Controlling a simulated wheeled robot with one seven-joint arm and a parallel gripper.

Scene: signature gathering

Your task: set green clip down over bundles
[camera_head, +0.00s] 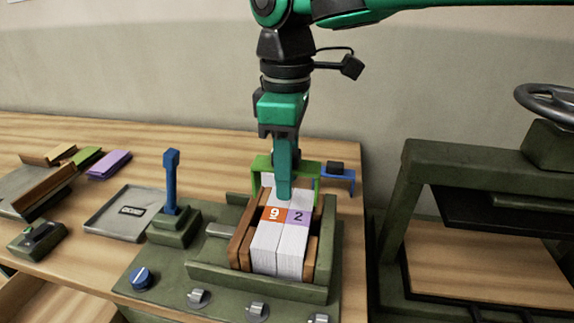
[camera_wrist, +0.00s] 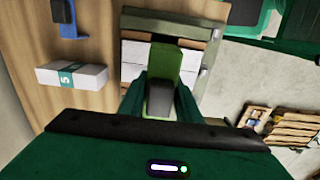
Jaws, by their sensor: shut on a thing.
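Two white paper bundles stand side by side in the green press bed, between brown wooden blocks: the left bundle (camera_head: 267,245) has an orange band marked 9, the right bundle (camera_head: 293,245) a purple band marked 2. The green clip (camera_head: 262,164) is a bracket at their far end, its legs showing at left and right of the bundles. In the wrist view the green clip (camera_wrist: 165,63) lies between my fingers. My gripper (camera_head: 283,193) points down and is shut on the clip. I cannot tell whether the clip touches the bundles; my gripper hides its middle.
A blue clip (camera_head: 338,174) stands just right of the press bed. A blue lever (camera_head: 171,180) and a grey tray (camera_head: 125,213) are to the left. Colored pads (camera_head: 108,165) lie farther left. A green press frame (camera_head: 470,165) with a handwheel stands at the right.

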